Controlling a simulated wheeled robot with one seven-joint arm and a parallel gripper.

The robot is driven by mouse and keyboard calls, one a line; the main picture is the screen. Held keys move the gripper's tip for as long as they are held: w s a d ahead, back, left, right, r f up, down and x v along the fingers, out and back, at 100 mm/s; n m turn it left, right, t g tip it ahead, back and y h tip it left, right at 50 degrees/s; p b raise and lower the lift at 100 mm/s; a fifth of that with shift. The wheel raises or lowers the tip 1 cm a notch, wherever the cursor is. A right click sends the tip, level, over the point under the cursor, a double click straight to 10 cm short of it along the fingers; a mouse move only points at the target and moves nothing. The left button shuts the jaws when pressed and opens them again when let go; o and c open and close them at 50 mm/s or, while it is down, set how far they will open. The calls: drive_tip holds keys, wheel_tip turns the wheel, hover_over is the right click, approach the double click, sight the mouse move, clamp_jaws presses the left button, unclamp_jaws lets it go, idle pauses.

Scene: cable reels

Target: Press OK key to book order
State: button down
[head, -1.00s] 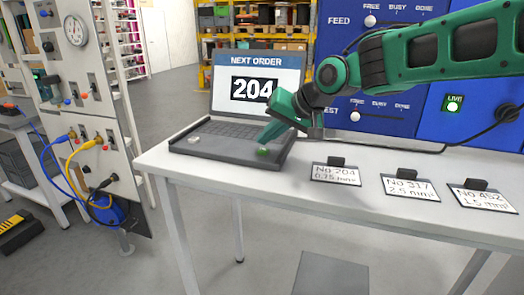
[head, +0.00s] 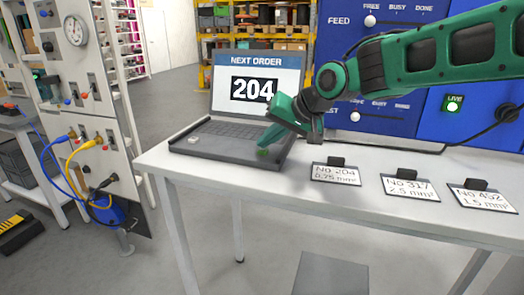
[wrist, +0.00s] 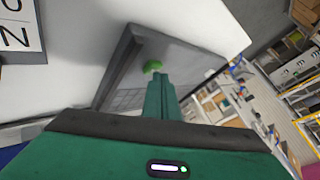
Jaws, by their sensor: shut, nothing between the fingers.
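A dark laptop (head: 222,150) stands open on the white table, and its screen (head: 256,75) reads "NEXT ORDER 204". A green key (head: 262,153) sits at the right front of its keyboard deck. My green gripper (head: 265,141) is shut and empty, pointing down with its fingertips just over that key. In the wrist view my gripper's fingers (wrist: 158,88) reach toward the green key (wrist: 153,66) and hide part of it. I cannot tell whether the fingertips touch the key.
Cards No 204 (head: 336,174), No 317 (head: 410,188) and No 452 (head: 483,200) stand on the white table (head: 300,199) to the right of the laptop. A blue panel (head: 390,125) with sliders rises behind. A small light grey piece (head: 193,140) lies on the laptop's left side.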

sight(267, 154)
drive_tip(key=shift+f, duration=0.25)
idle(0.3)
drive_tip(key=shift+r, duration=0.9)
drive_tip(key=shift+r, duration=2.5)
